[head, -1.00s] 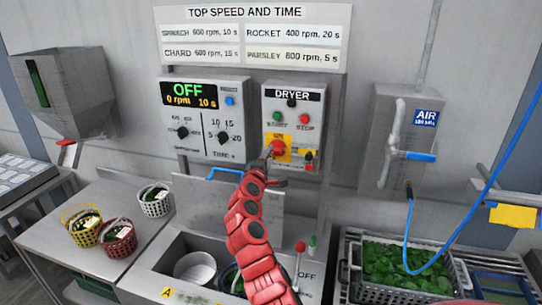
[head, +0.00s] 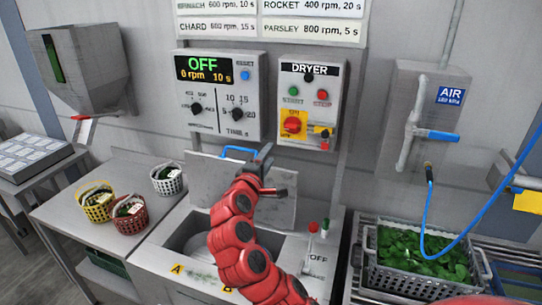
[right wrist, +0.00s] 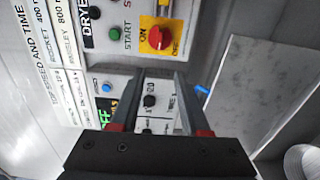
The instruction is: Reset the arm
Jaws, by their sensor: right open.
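My right gripper (head: 268,174) is open and empty in the head view, in front of the raised grey lid and below the dryer panel (head: 308,105). My red right arm rises from the bottom of the picture. In the right wrist view the open fingers (right wrist: 157,105) have nothing between them; the speed and time box (right wrist: 148,88) shows beyond them. The red rotary switch (head: 292,125) on its yellow plate is above and right of the gripper, apart from it. It also shows in the right wrist view (right wrist: 157,38). My left gripper is not in view.
The speed box (head: 218,97) reads OFF, 0 rpm, 10 s. Yellow (head: 97,203), red (head: 130,215) and white (head: 168,181) baskets stand on the left counter. A crate of greens (head: 378,277) stands at right, below the air pipe (head: 407,140) and blue hose. A small red-topped lever (head: 312,228) stands near the basin.

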